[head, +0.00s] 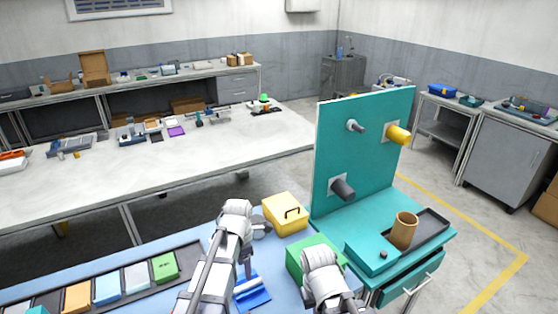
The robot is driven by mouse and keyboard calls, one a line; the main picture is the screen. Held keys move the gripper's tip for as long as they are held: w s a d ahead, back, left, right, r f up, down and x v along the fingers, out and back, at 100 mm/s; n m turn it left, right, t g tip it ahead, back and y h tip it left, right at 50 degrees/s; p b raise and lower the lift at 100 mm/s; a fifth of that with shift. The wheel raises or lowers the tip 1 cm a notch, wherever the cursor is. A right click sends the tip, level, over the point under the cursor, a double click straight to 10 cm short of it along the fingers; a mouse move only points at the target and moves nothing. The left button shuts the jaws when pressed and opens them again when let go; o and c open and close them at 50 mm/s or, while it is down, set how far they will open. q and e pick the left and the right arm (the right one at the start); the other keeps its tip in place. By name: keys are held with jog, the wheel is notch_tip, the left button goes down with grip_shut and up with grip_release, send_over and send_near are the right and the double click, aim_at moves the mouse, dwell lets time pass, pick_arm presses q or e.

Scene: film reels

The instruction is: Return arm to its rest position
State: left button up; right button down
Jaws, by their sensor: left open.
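My left arm reaches up from the bottom centre over the blue work table (195,240). My left gripper (258,230) is near the arm's far end, beside the yellow box (284,215), and is open with nothing seen in it. The arm hides part of it. My right arm shows as a white link in front of the green box (302,257); its gripper is not seen.
A teal upright panel (375,165) carries a small grey peg (356,126), a yellow peg (397,134) and a dark peg (343,189). A brown cylinder (404,231) stands in a dark tray (433,224). Coloured cases line a rack (92,300) at left.

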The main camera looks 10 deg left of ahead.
pick_arm(q)
jog(key=s+d+m, duration=0.5)
jog(key=s+m, duration=0.2)
jog(key=m, duration=0.7)
jog(key=s+d+m+y, duration=0.1)
jog(key=s+d+m, duration=0.4)
jog(key=m, duration=0.9)
jog(key=shift+s+d, duration=0.3)
jog(key=shift+s, duration=0.8)
jog(key=shift+r, duration=0.1)
